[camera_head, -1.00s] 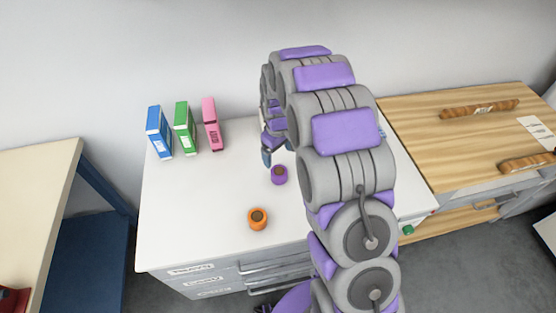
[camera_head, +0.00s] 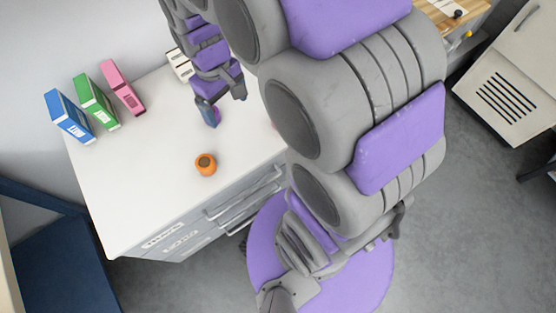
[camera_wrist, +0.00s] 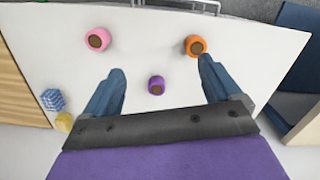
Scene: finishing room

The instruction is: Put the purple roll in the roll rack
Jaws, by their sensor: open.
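The purple roll (camera_wrist: 156,86) stands on the white worktop, between and just short of my fingertips in the wrist view. It does not show in the head view, where my arm covers part of the worktop. My gripper (camera_wrist: 161,68) is open and empty, with one blue finger on each side of the roll and clear space around it. In the head view my gripper (camera_head: 226,108) points down over the worktop. A pale slotted object (camera_head: 180,65) stands behind my gripper, partly covered; I cannot tell whether it is the roll rack.
Blue, green and pink boxes (camera_head: 122,88) line the worktop's (camera_head: 130,180) back left.

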